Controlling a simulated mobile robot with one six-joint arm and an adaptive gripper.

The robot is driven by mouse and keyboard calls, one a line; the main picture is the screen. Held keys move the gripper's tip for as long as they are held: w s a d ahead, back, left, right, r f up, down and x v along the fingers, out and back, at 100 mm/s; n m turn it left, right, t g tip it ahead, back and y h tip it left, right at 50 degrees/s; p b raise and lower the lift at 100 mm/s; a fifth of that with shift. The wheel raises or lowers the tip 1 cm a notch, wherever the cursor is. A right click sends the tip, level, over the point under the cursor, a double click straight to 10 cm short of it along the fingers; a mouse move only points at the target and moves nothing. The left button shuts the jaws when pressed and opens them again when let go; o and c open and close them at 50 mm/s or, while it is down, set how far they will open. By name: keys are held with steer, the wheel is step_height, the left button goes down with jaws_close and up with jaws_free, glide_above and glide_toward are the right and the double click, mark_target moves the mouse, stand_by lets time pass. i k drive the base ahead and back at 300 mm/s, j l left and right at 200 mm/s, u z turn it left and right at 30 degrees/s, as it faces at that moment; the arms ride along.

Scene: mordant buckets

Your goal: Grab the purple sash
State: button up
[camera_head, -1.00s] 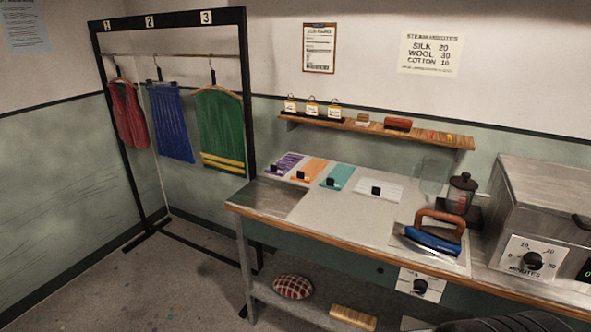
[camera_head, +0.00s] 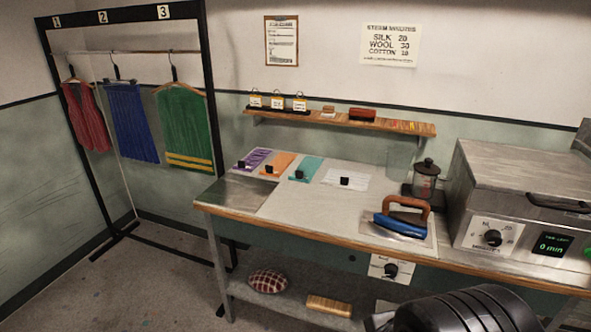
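The purple sash (camera_head: 254,159) lies flat on the far left part of the table top, with a small black block on it. It is the leftmost in a row with an orange cloth (camera_head: 278,164), a teal cloth (camera_head: 307,168) and a white cloth (camera_head: 346,181). A black ribbed part of my arm shows at the bottom right, well apart from the sash. My gripper's fingers cannot be made out in this view.
A blue iron (camera_head: 400,224) rests on the table's right, near a grey steamer box (camera_head: 505,190). A jar (camera_head: 425,180) stands behind it. A shelf (camera_head: 340,119) runs above the cloths. A garment rack (camera_head: 213,110) stands left. Floor before the table's left is open.

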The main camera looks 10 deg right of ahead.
mark_target(241, 166)
steer(key=i+j, duration=0.25)
steer(key=i, duration=0.2)
steer(key=i+j+u, duration=0.1)
steer(key=i+j, duration=0.15)
steer(key=i, duration=0.2)
steer(key=i+j, duration=0.25)
steer(key=i, duration=0.2)
steer(key=i+j, duration=0.2)
steer(key=i, duration=0.3)
steer(key=i+j+u, duration=0.1)
steer(key=i+j, duration=0.15)
steer(key=i, duration=0.2)
steer(key=i+j, duration=0.2)
steer(key=i, duration=0.25)
